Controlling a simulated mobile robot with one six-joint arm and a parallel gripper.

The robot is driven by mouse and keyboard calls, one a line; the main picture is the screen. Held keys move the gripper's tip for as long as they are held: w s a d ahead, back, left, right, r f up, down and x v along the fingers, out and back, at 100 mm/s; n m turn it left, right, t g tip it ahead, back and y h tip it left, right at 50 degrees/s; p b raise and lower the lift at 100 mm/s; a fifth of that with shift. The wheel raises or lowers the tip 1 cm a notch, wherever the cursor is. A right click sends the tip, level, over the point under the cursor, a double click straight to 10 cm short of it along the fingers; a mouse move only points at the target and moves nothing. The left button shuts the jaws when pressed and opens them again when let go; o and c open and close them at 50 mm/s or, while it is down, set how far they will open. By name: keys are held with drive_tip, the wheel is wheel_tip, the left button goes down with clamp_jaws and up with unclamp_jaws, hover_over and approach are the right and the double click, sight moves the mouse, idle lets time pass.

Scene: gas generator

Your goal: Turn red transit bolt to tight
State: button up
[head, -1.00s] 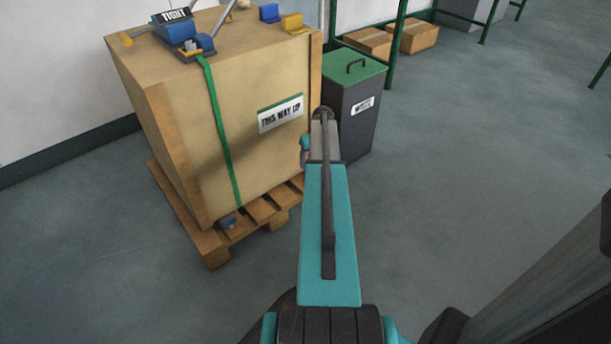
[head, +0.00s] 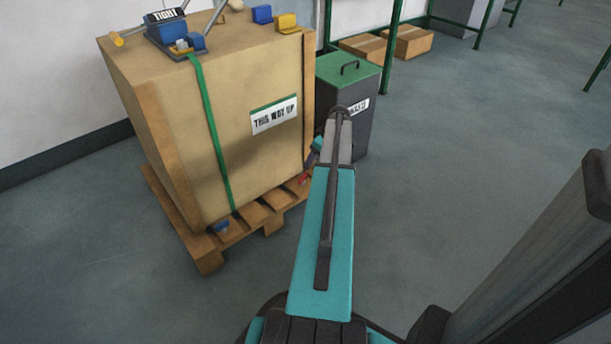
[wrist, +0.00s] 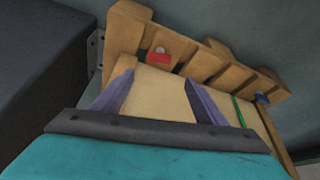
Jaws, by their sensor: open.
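The red transit bolt (head: 304,179) shows as a small red part low at the pallet's right end in the head view, partly hidden by my arm. In the wrist view the red part (wrist: 158,58) sits on the wooden pallet, beyond and between my fingertips. My gripper (wrist: 159,78) is open and empty, its two fingers spread apart and pointing toward the crate and pallet. No contact with the red part is visible. In the head view my fingers are mostly hidden behind my arm. A TIGHT sign (head: 166,16) stands on the blue ratchet on the crate's top.
The crate (head: 258,155) stands on the pallet (head: 207,255) with a green strap (head: 213,135) down its front. A blue part (head: 221,227) sits at the pallet's front. A dark bin with a green lid (head: 348,70) stands close right. The floor right is clear.

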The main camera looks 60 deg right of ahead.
sight(304, 176)
drive_tip(key=shift+f, duration=0.1)
drive_tip(key=b+x, duration=0.5)
drive_tip(key=x, duration=0.8)
drive_tip(key=shift+d+f+b, duration=0.1)
drive_tip(key=shift+f+b, duration=0.25)
drive_tip(key=shift+b, duration=0.05)
drive_tip(key=shift+c, duration=0.2)
drive_tip(key=shift+r, duration=0.1)
drive_tip(key=c, duration=1)
